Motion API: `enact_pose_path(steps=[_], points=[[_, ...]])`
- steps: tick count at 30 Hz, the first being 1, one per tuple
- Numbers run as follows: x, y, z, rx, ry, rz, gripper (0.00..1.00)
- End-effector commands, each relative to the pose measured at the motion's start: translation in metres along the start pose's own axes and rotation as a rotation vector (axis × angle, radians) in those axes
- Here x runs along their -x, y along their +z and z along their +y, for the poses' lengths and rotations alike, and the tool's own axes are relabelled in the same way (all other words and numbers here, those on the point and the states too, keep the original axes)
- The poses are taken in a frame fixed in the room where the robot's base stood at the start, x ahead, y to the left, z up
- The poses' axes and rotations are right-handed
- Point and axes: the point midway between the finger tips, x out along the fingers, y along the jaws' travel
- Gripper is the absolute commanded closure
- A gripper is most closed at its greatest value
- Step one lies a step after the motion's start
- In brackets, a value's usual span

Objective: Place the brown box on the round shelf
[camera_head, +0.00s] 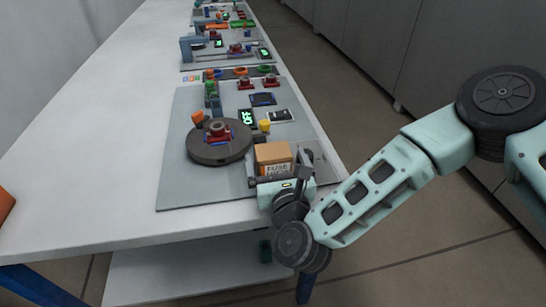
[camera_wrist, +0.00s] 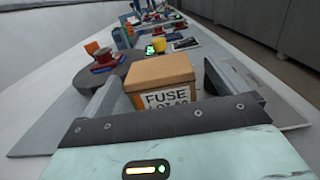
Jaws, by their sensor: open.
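The brown box (camera_head: 273,155), labelled FUSE, stands upright on the grey board near its front right part. It also shows in the wrist view (camera_wrist: 161,74), between the two fingers of my gripper. My gripper (camera_head: 279,174) is open around the box, with a finger on each side; the right finger looks close to it, and I cannot tell whether either touches. The round shelf (camera_head: 219,152) is a dark grey disc to the left of the box, and it also shows in the wrist view (camera_wrist: 107,82). A red and blue part (camera_head: 217,131) sits on the disc.
The grey board (camera_head: 185,185) lies on a long white table (camera_head: 110,200). Behind the box are a yellow part (camera_head: 265,126), a green display (camera_head: 247,116) and orange, green and red parts. More similar stations stand farther back. Bare table lies left of the board.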

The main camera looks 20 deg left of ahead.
Motion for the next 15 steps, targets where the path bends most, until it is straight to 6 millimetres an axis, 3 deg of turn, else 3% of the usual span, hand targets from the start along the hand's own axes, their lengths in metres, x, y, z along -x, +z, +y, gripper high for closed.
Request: enact_pose_path(steps=[9,15], points=[[-0.043,0.001,0.002,0.002,-0.001,-0.003,0.02],[-0.049,0.0,0.002,0.0,0.001,-0.001,0.02]])
